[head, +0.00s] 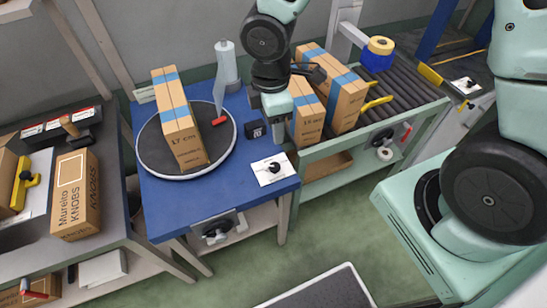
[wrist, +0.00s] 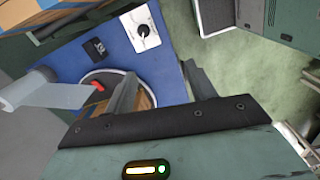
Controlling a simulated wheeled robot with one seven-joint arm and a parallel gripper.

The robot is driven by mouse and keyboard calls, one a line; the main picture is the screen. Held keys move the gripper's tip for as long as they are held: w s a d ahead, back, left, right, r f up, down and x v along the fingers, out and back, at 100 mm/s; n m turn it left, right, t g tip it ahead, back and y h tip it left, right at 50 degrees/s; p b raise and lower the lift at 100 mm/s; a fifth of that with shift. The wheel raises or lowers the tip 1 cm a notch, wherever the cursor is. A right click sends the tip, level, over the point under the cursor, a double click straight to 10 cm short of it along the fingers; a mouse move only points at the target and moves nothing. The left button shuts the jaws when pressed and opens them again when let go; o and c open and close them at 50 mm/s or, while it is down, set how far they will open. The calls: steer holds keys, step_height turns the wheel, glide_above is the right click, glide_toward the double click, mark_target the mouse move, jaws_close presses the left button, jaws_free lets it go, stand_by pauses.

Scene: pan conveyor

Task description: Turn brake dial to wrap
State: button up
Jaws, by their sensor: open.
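A black dial (head: 273,167) sits on a white plate (head: 262,179) at the front right corner of the blue wrapping table (head: 190,205); its markings are too small to read. The dial (wrist: 144,29) and plate also show at the top of the wrist view. A second dark knob (head: 216,231) is on the table's front, under its top. My gripper (wrist: 160,69) is open in the wrist view, its two dark fingers apart and nothing held. It is apart from the dial on the plate. In the head view my arm hangs over the table's right side, hiding part of it.
A tall carton (head: 178,125) stands on the round turntable (head: 147,150), near a film roll (head: 227,62) and a small black block (head: 255,129). Cartons (head: 347,98) stand on the roller conveyor (head: 405,85) to the right.

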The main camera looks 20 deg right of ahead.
mark_target(274, 166)
steer(key=w+d+f+n, duration=0.1)
steer(key=f, duration=0.7)
steer(key=w+d+f+n+p, duration=0.1)
steer(key=w+f+n, duration=0.1)
steer(key=f, duration=0.6)
steer(key=w+f+n, duration=0.1)
steer(key=w+f, duration=0.1)
steer(key=f, duration=0.6)
steer(key=shift+w+d+f+n+y+p, duration=0.1)
steer(key=shift+d+f+n+y+p, duration=0.2)
steer(key=shift+d+p, duration=0.1)
steer(key=c, duration=1)
